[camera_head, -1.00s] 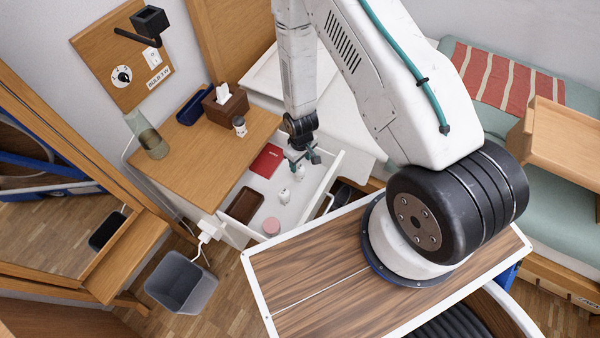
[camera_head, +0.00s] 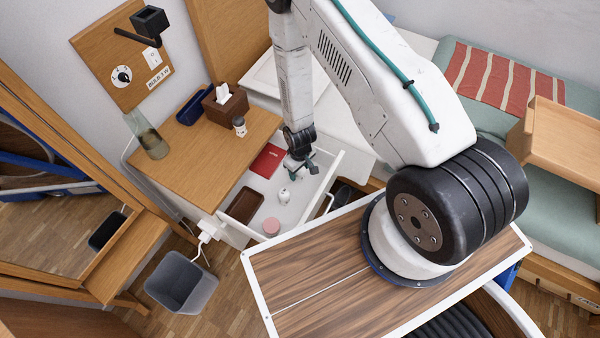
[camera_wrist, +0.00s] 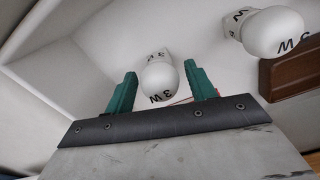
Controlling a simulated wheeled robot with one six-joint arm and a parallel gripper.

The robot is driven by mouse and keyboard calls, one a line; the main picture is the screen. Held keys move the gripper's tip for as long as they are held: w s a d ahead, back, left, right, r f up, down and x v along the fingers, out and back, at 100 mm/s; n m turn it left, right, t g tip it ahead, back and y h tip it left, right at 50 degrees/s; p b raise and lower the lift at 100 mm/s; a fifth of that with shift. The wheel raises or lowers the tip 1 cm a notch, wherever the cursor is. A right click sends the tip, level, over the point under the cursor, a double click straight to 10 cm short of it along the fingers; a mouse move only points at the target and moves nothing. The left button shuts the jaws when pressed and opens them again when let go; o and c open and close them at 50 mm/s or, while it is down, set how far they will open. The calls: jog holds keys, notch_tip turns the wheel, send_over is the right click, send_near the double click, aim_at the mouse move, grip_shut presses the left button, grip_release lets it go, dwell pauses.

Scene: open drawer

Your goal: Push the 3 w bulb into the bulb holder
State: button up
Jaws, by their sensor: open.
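The white 3 W bulb (camera_wrist: 158,83) lies in the open drawer (camera_head: 333,172), between the two green fingertips of my gripper (camera_wrist: 160,84) in the wrist view. My gripper is open, with a finger on each side of the bulb; I cannot tell whether either touches it. In the head view my gripper (camera_head: 301,164) is low over the drawer and covers this bulb. A second white bulb (camera_head: 284,197) stands nearby; it also shows in the wrist view (camera_wrist: 272,32), its marking hard to read. A black fixture (camera_head: 150,20), apparently the bulb holder, juts from the wall board.
The drawer also holds a red booklet (camera_head: 268,160), a brown tray (camera_head: 245,205) and a pink round item (camera_head: 271,226). Its white walls stand close around my gripper. The desk (camera_head: 200,160) above carries a tissue box (camera_head: 226,107), a small jar (camera_head: 239,126) and a glass vase (camera_head: 152,142).

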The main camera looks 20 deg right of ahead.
jog(key=c, duration=1)
notch_tip(320, 180, up, 10)
jog(key=shift+r, duration=0.1)
jog(key=w+d+r+m, duration=0.1)
jog(key=w+r, duration=0.4)
jog(key=r, duration=0.5)
jog(key=w+d+r+m, duration=0.2)
jog(key=w+r, duration=0.3)
jog(key=r, duration=0.5)
jog(key=shift+w+r+m, duration=0.3)
jog(key=shift+m, duration=0.3)
